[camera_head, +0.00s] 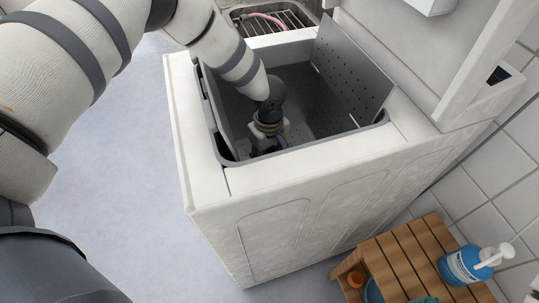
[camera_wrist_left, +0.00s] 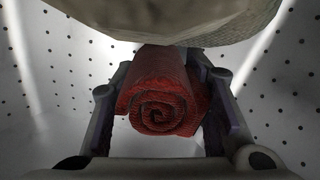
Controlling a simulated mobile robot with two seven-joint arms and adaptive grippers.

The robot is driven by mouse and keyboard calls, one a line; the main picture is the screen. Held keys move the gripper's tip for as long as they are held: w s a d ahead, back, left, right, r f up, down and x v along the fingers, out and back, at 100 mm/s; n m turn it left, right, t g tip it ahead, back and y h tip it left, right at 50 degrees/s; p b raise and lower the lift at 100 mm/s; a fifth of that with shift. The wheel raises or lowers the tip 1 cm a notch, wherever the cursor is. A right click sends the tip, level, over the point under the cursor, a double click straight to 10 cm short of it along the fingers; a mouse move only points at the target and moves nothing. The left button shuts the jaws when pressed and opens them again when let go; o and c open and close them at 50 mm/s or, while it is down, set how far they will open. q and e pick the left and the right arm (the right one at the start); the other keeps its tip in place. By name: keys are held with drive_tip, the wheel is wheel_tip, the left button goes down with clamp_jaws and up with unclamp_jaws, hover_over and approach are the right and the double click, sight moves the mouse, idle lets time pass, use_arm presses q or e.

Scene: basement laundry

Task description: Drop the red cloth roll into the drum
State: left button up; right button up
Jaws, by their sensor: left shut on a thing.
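My left gripper (camera_head: 266,140) reaches down into the open drum (camera_head: 300,105) of the white washing machine, below the rim of the opening. In the left wrist view my left gripper (camera_wrist_left: 165,110) is shut on the red cloth roll (camera_wrist_left: 160,108), with one finger on each side. The spiral end of the roll faces the camera. Perforated pale drum walls (camera_wrist_left: 50,60) show around it. In the head view the roll is hidden by my arm and gripper. My right gripper is in neither view.
A perforated grey flap (camera_head: 352,68) stands open at the right of the opening. A wooden slatted stand (camera_head: 405,258) with a blue bottle (camera_head: 464,265) is at the lower right. A wire rack (camera_head: 275,20) lies behind the machine. The floor (camera_head: 120,190) to the left is clear.

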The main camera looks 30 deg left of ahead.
sight(269, 150)
use_arm(q)
drive_tip(key=o, duration=1.3)
drive_tip(key=shift+r, duration=0.3)
drive_tip(key=shift+w+r+p, duration=0.2)
drive_tip(key=shift+r+p, duration=0.4)
drive_tip(key=shift+r, duration=0.3)
drive_tip(key=r, duration=1.1)
drive_tip(key=shift+s, duration=0.2)
drive_tip(key=shift+f, duration=0.1)
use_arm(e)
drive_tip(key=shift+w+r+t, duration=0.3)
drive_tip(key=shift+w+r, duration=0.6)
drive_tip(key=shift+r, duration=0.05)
